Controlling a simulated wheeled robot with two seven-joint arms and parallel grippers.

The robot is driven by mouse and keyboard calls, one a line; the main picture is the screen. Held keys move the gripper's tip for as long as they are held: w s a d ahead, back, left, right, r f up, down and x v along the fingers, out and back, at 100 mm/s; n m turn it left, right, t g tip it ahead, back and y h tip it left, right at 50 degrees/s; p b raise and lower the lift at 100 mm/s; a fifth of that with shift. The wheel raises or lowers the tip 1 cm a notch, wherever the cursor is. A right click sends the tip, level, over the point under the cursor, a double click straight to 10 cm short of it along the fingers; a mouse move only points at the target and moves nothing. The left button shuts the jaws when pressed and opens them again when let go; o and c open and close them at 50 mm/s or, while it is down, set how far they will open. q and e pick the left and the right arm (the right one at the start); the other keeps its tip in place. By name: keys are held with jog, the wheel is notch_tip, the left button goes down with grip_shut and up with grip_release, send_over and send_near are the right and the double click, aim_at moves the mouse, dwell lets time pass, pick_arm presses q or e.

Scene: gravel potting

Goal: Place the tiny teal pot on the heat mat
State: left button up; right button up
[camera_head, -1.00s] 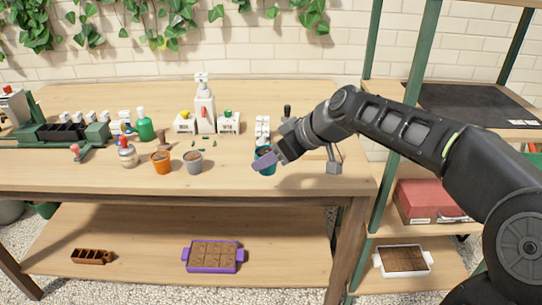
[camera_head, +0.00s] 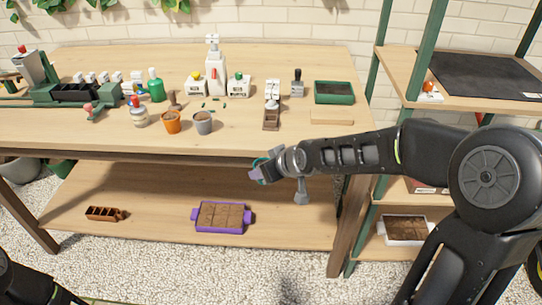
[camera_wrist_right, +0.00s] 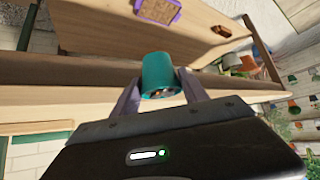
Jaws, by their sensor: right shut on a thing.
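The tiny teal pot (camera_wrist_right: 159,70) is held between the two purple-grey fingers of my right gripper (camera_wrist_right: 160,90) in the right wrist view. In the head view my right gripper (camera_head: 259,173) is in front of the table's front edge, and only a little of the teal pot (camera_head: 259,162) shows there. The black heat mat (camera_head: 490,75) lies flat on the upper shelf of the rack at the right, well away from the gripper. My left gripper is out of the picture.
A green post (camera_head: 425,50) of the rack stands between the table (camera_head: 300,140) and the mat. A small white box (camera_head: 429,92) sits at the shelf's front left. An orange pot (camera_head: 172,122), a grey pot (camera_head: 203,123) and a green tray (camera_head: 334,92) stand on the table.

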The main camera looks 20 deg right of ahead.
jog(key=f, duration=0.1)
jog(key=a+f, duration=0.1)
jog(key=shift+w+a+f, duration=0.15)
jog(key=shift+f, duration=0.2)
notch_tip(320, 180, down, 11)
jog(key=w+a+m+h, duration=0.1)
jog(key=a+m, duration=0.1)
jog(key=shift+a+m, duration=0.3)
jog(key=shift+a, duration=0.05)
jog(key=shift+r+h, duration=0.1)
jog(key=shift+h, duration=0.2)
pick_arm(q)
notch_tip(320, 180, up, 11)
jog(key=p, duration=1)
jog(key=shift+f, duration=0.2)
pick_arm(e)
notch_tip(320, 180, up, 12)
jog(key=shift+d, duration=0.25)
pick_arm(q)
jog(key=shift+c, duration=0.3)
pick_arm(e)
jog(key=shift+w, duration=0.1)
